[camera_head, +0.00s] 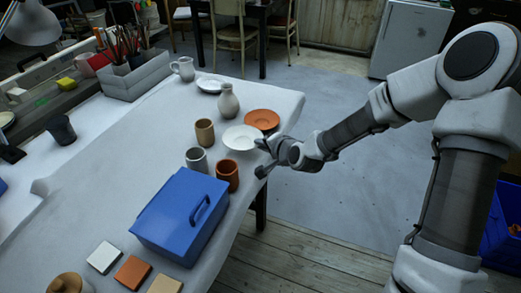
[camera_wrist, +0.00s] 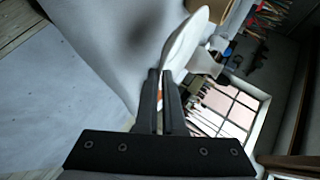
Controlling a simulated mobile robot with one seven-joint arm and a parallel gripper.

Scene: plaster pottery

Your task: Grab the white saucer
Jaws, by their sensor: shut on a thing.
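The white saucer (camera_head: 241,137) is at the right edge of the white-covered table in the head view, just in front of the terracotta saucer (camera_head: 262,119). My gripper (camera_head: 262,144) reaches in from the right to its near right rim. In the wrist view the saucer (camera_wrist: 184,42) shows edge-on beyond my gripper (camera_wrist: 165,76), with the fingers shut on its rim. I cannot tell whether the saucer touches the table.
A grey cup (camera_head: 197,160), a brown-red cup (camera_head: 228,175), a tan cup (camera_head: 205,132) and a grey vase (camera_head: 229,101) stand close around the saucer. A blue box (camera_head: 180,215) sits in front. The floor right of the table is open.

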